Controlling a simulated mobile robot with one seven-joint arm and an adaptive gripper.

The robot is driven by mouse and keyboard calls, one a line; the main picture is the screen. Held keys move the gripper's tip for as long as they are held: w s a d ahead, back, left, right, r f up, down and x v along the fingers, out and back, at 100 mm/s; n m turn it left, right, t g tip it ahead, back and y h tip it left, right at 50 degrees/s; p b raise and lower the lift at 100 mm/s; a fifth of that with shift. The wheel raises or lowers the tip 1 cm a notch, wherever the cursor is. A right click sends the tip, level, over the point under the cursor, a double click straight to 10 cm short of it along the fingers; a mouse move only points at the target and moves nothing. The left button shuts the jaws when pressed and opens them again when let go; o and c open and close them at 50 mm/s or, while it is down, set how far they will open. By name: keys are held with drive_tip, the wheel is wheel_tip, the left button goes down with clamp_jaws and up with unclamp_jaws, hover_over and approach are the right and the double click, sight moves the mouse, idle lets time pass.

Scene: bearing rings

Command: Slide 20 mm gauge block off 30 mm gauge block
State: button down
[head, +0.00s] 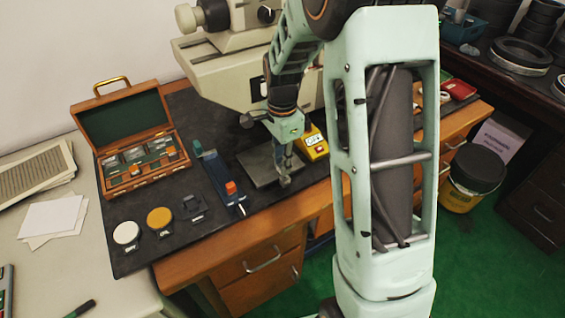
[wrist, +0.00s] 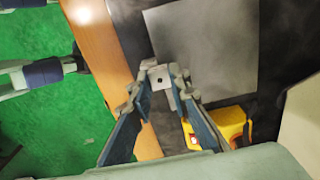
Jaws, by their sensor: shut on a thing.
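My gripper (head: 285,180) is low over the front edge of a grey metal plate (head: 262,170) on the dark mat. In the wrist view my gripper (wrist: 156,88) has its fingertips closed on a small silvery block (wrist: 157,77) with a dark spot on its face. The block is at the plate's edge; the same plate (wrist: 205,45) fills the upper middle of that view. I cannot tell whether this is the 20 mm block, the 30 mm block or both together. The fingers largely hide the block in the head view.
A yellow device (head: 314,148) stands right of the plate. A blue tool with an orange top (head: 216,175) lies to its left. An open wooden case (head: 105,188) holds several pieces. White (head: 126,233) and amber (head: 159,218) discs stand at front left. A large instrument (head: 215,65) rises behind.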

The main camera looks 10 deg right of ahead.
drive_tip(key=shift+w+r+p, duration=0.1)
drive_tip(key=shift+r+p, duration=1.1)
drive_tip(key=shift+r, duration=0.6)
